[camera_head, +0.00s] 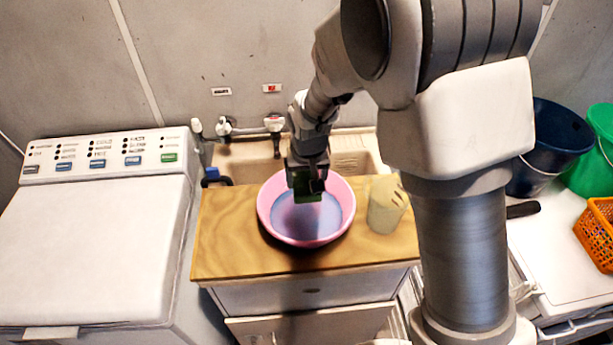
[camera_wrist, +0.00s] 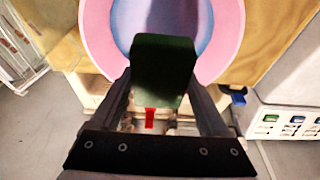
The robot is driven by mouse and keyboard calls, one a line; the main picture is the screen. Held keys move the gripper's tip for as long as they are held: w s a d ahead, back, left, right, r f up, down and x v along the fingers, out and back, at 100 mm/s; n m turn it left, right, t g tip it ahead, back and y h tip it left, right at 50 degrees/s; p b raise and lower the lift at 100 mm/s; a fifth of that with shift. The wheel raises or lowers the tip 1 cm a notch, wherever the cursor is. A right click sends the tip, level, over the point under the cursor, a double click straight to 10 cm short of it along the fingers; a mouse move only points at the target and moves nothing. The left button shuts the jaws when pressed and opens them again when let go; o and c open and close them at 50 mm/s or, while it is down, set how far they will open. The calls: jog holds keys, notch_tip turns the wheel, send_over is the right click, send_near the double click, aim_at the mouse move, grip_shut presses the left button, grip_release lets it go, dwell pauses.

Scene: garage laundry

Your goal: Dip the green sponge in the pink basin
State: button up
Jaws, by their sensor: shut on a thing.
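The green sponge (camera_wrist: 163,72) is held between the two fingers of my gripper (camera_wrist: 165,100) in the wrist view. The pink basin (camera_head: 268,222) stands on a wooden counter top and holds bluish liquid. In the head view my gripper (camera_head: 307,184) points down over the basin, with the dark green sponge (camera_head: 308,194) at its tip. The sponge appears over the liquid; whether it touches the liquid cannot be told. In the wrist view the pink basin (camera_wrist: 97,40) lies beyond the sponge, which hides part of it.
A beige cup (camera_head: 386,206) stands close to the basin's right on the wooden counter (camera_head: 225,235). A sink (camera_head: 240,160) with taps is behind. A white washing machine (camera_head: 95,245) is at left. Blue (camera_head: 545,140) and green (camera_head: 603,150) buckets and an orange basket (camera_head: 597,235) are at right.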

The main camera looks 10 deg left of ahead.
jog(key=shift+f+b, duration=4.3)
jog(key=shift+f, duration=1.6)
jog(key=shift+r+p, duration=3.9)
jog(key=shift+r, duration=2.2)
